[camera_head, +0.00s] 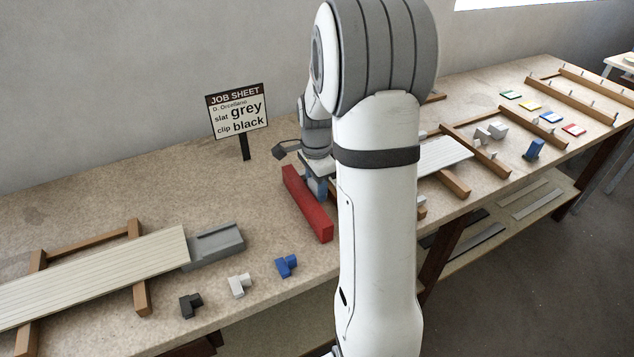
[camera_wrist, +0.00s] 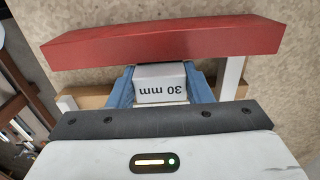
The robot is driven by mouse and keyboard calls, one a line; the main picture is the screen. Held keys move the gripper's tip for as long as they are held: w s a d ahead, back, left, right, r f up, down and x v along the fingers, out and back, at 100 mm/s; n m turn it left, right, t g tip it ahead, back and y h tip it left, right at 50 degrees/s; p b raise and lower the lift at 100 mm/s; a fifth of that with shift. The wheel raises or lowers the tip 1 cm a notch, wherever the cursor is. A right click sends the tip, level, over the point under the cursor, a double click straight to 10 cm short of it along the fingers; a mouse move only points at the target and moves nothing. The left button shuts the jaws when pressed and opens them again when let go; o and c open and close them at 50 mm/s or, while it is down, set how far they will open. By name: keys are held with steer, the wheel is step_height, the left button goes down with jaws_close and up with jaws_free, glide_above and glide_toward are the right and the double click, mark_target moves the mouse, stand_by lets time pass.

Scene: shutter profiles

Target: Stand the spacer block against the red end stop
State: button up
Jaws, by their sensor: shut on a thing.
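The spacer block (camera_wrist: 160,91), pale grey and marked "30 mm", is between the blue fingers of my gripper (camera_wrist: 161,80) in the wrist view. My gripper is shut on it. The red end stop (camera_wrist: 165,42) is a long red bar just beyond the block. The block's far edge is at or very near the bar's face; I cannot tell if they touch. In the head view, the red end stop (camera_head: 307,204) lies on the bench, with my gripper (camera_head: 317,188) beside its right side. My arm hides much of that area, and the block is not clear there.
A job sheet sign (camera_head: 238,112) stands behind. At left a slatted panel (camera_head: 95,277) rests on wooden supports near a grey channel piece (camera_head: 215,246). Black (camera_head: 190,305), white (camera_head: 239,285) and blue (camera_head: 286,266) clips lie in front. Another panel (camera_head: 443,158) is right of my arm.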

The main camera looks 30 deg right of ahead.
steer(key=shift+f+b, duration=1.2)
steer(key=shift+f, duration=0.75)
steer(key=o, duration=1.2)
steer(key=shift+o, duration=0.2)
step_height(320, 180, up, 7)
steer(key=shift+r, duration=0.45)
